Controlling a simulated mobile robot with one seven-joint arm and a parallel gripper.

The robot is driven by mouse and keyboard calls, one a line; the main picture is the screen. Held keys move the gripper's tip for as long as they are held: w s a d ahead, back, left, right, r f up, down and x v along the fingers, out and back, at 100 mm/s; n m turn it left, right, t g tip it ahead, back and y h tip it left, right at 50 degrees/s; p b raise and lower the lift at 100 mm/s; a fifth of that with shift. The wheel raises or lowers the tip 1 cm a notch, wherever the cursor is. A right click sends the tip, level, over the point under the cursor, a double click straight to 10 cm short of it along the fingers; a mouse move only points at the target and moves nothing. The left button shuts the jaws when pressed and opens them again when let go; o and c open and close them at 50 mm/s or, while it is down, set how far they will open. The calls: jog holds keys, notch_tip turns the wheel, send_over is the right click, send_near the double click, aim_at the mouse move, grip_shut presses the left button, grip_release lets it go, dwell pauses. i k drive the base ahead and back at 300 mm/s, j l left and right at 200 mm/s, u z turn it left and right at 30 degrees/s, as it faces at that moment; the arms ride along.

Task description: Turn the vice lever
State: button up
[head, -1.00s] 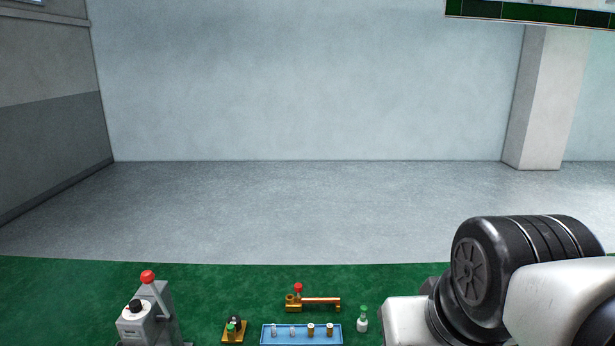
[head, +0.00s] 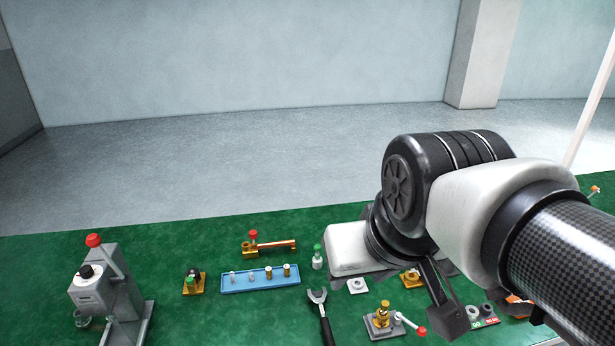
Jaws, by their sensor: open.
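The vice (head: 382,322) is a small grey block with a brass part on top, at the lower middle of the head view. Its lever (head: 410,322) sticks out to the right and ends in a red knob (head: 421,331). My gripper (head: 395,304) is open, with a white body up and left of the vice. One dark finger shows just right of the vice, near the lever. The other finger is mostly hidden. I see nothing held, and cannot tell how high the fingers are.
A fork-ended tool (head: 322,315) lies left of the vice. A ring on a pale plate (head: 357,286) and a brass fitting (head: 411,278) lie behind it. A blue tray (head: 245,282) holds several cylinders. A grey press (head: 112,285) stands far left. Green mat (head: 230,325) is clear front-left.

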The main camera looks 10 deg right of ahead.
aim_at(421, 331)
jog(key=l, duration=0.65)
jog(key=k+l, duration=0.15)
jog(key=l, duration=0.5)
